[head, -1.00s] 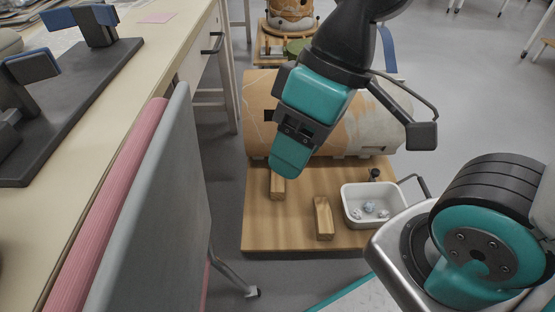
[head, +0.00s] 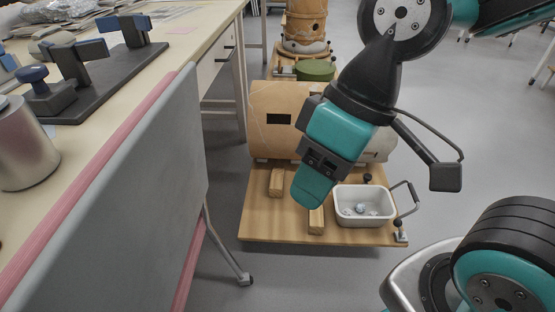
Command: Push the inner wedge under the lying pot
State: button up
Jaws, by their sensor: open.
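The lying pot (head: 270,121) is a large tan and grey cylinder on its side on a wooden board, with a dark rectangular patch on its wall. One wooden wedge (head: 277,183) stands at the pot's near side, close to its lower edge; I cannot tell if it touches. A second wooden wedge (head: 317,219) lies nearer the board's front edge, its upper end hidden by my gripper. I cannot tell which is the inner one. My gripper (head: 314,187) is open, tilted down in front of the pot and, in the picture, between the two wedges. It holds nothing visible.
A white tray (head: 345,217) with small pieces stands on the board (head: 258,222), right of the wedges. A grey and pink panel (head: 150,170) and a workbench (head: 215,30) bound the left. Another pot (head: 305,25) and a green round thing (head: 315,70) are behind.

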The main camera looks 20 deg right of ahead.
aim_at(276, 176)
jog(key=z, duration=0.65)
jog(key=i, duration=0.55)
jog(key=u, duration=0.55)
